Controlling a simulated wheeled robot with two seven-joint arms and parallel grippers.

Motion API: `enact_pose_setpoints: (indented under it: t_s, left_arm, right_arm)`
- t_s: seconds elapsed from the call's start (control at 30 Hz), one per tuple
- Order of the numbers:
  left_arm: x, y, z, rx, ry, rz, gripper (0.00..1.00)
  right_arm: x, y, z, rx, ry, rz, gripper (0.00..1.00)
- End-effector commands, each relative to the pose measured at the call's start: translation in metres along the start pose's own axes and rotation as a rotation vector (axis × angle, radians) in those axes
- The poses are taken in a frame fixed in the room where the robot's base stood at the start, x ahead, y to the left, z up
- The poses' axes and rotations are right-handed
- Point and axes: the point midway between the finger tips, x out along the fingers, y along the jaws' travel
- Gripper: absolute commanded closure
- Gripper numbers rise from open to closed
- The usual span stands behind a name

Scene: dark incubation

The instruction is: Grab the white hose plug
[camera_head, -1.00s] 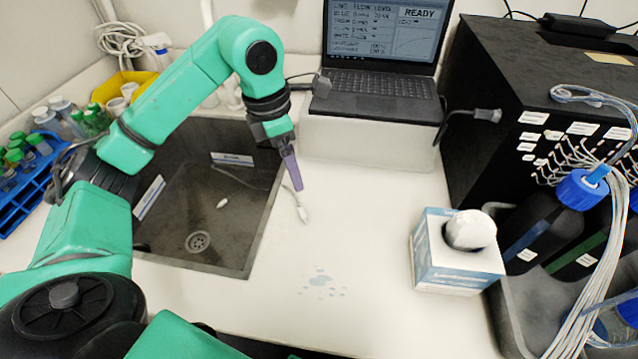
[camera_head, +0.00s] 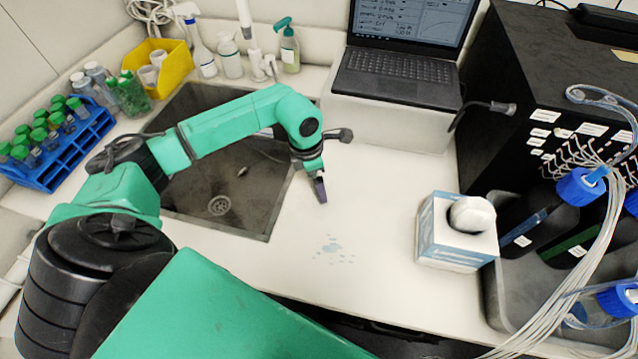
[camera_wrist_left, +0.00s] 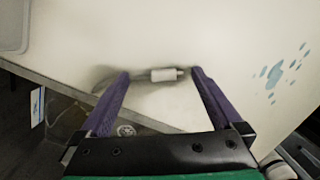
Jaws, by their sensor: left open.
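The white hose plug (camera_wrist_left: 168,75) lies on the white counter near the sink's edge in the left wrist view, with a thin hose running off to its left. My left gripper (camera_wrist_left: 161,73) is open, with its purple fingertips on either side of the plug; I cannot tell whether they touch it. In the head view my left gripper (camera_head: 320,192) points down at the counter just right of the sink and hides the plug. My right gripper is not in view.
A dark sink (camera_head: 262,215) lies left of the gripper, with a small white piece (camera_head: 243,170) inside. Blue spots (camera_head: 332,247) mark the counter in front. A tissue box (camera_head: 455,245) stands to the right, and a laptop (camera_head: 398,75) behind. The counter between is clear.

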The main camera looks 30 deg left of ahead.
Motion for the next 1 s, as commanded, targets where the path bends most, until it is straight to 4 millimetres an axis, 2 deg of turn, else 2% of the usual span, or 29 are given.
enact_pose_setpoints:
  t_s: [0.03, 0.2, 0.53, 0.67, 0.77, 0.87, 1.0]
  left_arm:
    - [0.000, 0.000, 0.000, 0.000, 0.000, 0.000, 0.11]
    - [0.000, 0.000, 0.000, 0.000, 0.000, 0.000, 0.75]
    - [-0.002, 0.001, 0.000, 0.000, -0.001, 0.001, 0.75]
    - [-0.011, 0.001, 0.002, 0.000, -0.002, 0.002, 0.75]
    - [-0.026, 0.001, 0.005, 0.001, -0.003, 0.004, 0.75]
    - [-0.054, 0.002, 0.009, 0.002, -0.006, 0.006, 0.75]
    - [-0.109, 0.001, 0.018, 0.003, -0.009, 0.008, 0.75]
  right_arm:
    - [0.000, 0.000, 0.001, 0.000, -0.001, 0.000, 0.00]
    - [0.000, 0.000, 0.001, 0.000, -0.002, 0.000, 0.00]
    - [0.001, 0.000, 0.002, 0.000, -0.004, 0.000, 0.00]
    - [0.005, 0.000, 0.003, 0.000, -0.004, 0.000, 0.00]
    - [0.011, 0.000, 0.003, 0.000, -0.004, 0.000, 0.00]
    - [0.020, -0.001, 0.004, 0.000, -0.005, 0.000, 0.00]
    - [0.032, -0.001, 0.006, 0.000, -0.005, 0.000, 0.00]
